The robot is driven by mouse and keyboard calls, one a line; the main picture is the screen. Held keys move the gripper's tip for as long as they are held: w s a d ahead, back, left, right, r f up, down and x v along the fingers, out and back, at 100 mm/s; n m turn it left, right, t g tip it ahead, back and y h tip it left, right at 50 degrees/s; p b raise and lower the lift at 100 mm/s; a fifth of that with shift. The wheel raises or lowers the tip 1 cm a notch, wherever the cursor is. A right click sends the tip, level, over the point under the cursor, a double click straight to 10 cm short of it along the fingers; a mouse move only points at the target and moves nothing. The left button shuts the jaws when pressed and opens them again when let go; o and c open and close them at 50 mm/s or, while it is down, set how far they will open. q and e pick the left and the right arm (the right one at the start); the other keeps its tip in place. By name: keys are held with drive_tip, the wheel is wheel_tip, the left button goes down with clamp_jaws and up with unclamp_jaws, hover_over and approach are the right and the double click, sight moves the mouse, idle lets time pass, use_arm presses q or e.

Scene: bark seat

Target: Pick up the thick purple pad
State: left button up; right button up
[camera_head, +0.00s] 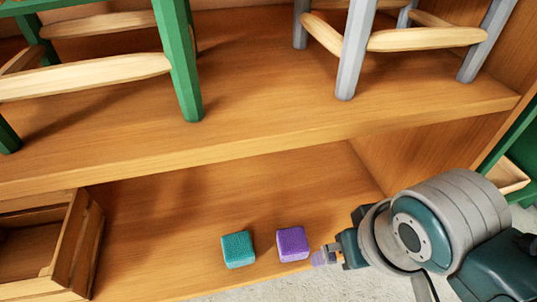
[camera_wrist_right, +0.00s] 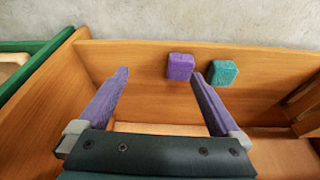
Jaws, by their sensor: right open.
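The thick purple pad (camera_head: 292,244) is a small block on the lower wooden shelf, near its front edge. It also shows in the right wrist view (camera_wrist_right: 180,67), beyond the fingertips and nearer the right-hand finger. My right gripper (camera_head: 325,257) is just to the right of the pad in the head view, apart from it. In the right wrist view its two purple-grey fingers (camera_wrist_right: 160,74) are spread wide with nothing between them. My left gripper is not in view.
A teal block (camera_head: 238,250) sits just left of the purple pad. A wooden crate (camera_head: 88,245) stands at the left on the lower shelf (camera_head: 165,225). The upper shelf (camera_head: 260,110) overhangs behind, holding green and grey stools. The shelf's side wall is at the right.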

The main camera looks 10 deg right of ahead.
approach(294, 242)
drive_tip(key=b+x, duration=0.3)
drive_tip(key=s+b+x, duration=0.1)
drive_tip(key=b+x, duration=0.1)
drive_tip(key=shift+a+f, duration=0.15)
drive_tip(key=shift+f, duration=0.15)
drive_tip(key=b+x, duration=0.2)
drive_tip(key=b, duration=0.1)
drive_tip(key=w+b+x, duration=0.1)
drive_tip(key=b+x, duration=0.2)
drive_tip(key=b, duration=0.1)
drive_tip(key=shift+w, duration=0.1)
drive_tip(key=shift+r, duration=0.15)
drive_tip(key=c, duration=1.2)
drive_tip(key=shift+c, duration=0.2)
drive_tip(key=shift+r+p, duration=0.1)
drive_tip(key=shift+p, duration=0.2)
